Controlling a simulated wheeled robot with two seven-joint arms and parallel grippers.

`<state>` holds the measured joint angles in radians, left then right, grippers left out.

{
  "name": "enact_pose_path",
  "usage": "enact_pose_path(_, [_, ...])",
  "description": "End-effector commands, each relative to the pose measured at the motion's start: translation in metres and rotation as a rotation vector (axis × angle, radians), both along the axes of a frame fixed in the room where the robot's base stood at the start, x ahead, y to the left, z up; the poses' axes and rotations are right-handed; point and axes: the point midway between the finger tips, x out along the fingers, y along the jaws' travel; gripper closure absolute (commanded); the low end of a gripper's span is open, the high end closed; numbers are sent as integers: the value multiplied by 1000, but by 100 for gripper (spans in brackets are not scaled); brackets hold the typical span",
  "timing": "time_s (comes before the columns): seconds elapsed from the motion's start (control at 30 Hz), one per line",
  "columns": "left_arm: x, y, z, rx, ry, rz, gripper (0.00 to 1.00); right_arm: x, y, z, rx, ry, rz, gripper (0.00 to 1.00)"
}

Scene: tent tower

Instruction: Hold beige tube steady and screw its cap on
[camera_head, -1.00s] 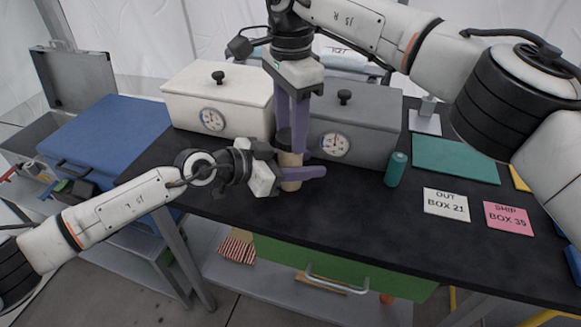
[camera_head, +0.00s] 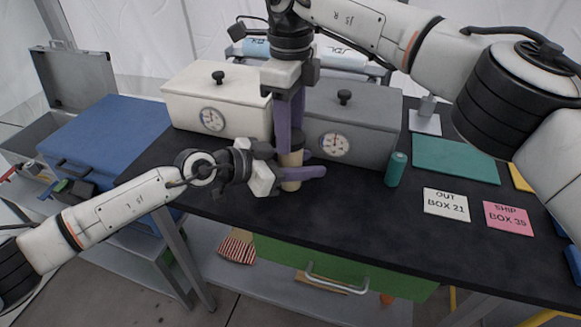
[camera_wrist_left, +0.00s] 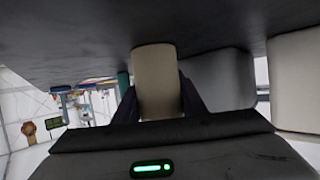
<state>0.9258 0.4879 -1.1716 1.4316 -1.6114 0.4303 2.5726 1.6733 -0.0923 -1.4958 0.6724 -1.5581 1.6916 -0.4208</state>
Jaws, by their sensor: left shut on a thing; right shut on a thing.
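The beige tube (camera_head: 290,159) stands upright on the black table in front of the two boxes. My left gripper (camera_head: 292,173) is shut around its lower part from the left. In the left wrist view the tube (camera_wrist_left: 156,80) sits between the dark fingers. A dark cap (camera_head: 297,140) is at the tube's top. My right gripper (camera_head: 289,140) points straight down from above, its purple fingers shut on the cap. The fingers partly hide the cap, so I cannot tell how far it is screwed on.
A white box (camera_head: 218,98) and a grey box (camera_head: 362,126) with dials stand behind the tube. A teal cylinder (camera_head: 396,169) stands to the right. Label cards (camera_head: 446,204) and a green mat (camera_head: 455,158) lie farther right. The table's front centre (camera_head: 350,210) is clear.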

Motion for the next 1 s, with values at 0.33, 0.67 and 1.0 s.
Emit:
enact_pose_path(0.33, [0, 0, 0, 0, 0, 0, 100, 0, 0, 0, 0, 0, 3, 39])
enact_pose_path(0.67, [0, 0, 0, 0, 0, 0, 100, 0, 1, 19, 1, -3, 2, 39])
enact_pose_path(1.0, [0, 0, 0, 0, 0, 0, 100, 0, 0, 45, 0, 1, 3, 39])
